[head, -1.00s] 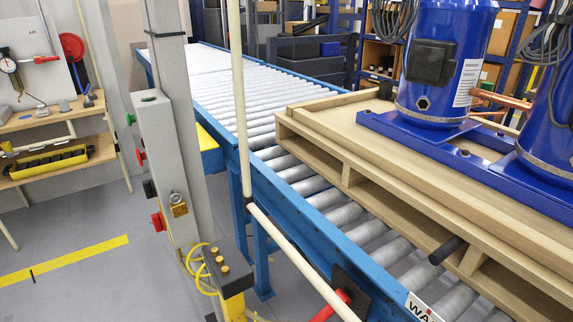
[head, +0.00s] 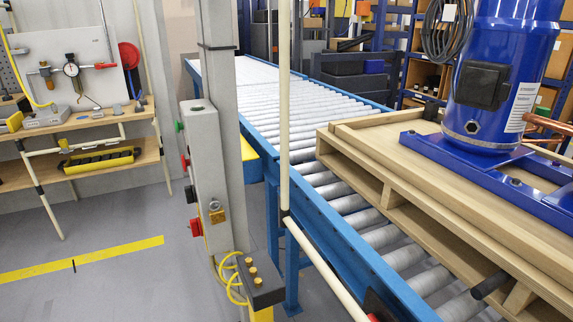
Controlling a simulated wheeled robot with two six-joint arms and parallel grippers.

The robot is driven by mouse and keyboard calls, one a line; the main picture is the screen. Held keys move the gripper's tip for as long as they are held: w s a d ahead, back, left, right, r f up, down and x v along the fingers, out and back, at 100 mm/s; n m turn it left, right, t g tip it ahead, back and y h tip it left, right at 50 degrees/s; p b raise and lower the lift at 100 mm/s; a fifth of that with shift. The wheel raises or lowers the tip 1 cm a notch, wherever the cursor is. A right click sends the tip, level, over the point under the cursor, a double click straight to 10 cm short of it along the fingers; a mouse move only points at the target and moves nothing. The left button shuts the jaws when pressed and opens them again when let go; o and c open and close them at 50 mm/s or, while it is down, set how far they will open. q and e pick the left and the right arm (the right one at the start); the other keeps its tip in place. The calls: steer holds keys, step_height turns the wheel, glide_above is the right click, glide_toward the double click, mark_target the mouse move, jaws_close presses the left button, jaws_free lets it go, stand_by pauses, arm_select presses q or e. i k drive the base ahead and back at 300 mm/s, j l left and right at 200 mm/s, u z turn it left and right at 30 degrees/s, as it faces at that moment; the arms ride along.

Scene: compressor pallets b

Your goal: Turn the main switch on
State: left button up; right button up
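A tall grey control box (head: 205,165) is fixed to a grey post, and its button face is turned to the left. On that side are a green button (head: 179,127), a red button (head: 185,162), a dark knob (head: 190,194) and a larger red switch (head: 195,228). I cannot tell for certain which one is the main switch. A brass padlock (head: 217,215) hangs on the box's near side, low down. Neither of my grippers is in view.
Yellow air hoses (head: 232,285) hang below the box. The grey floor (head: 110,290) at left is open.

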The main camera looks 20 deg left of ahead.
mark_target(195, 224)
steer(key=i+j+u, duration=0.1)
steer(key=j+u, duration=0.35)
steer(key=i+j+u, duration=0.15)
steer(key=j+u, duration=0.35)
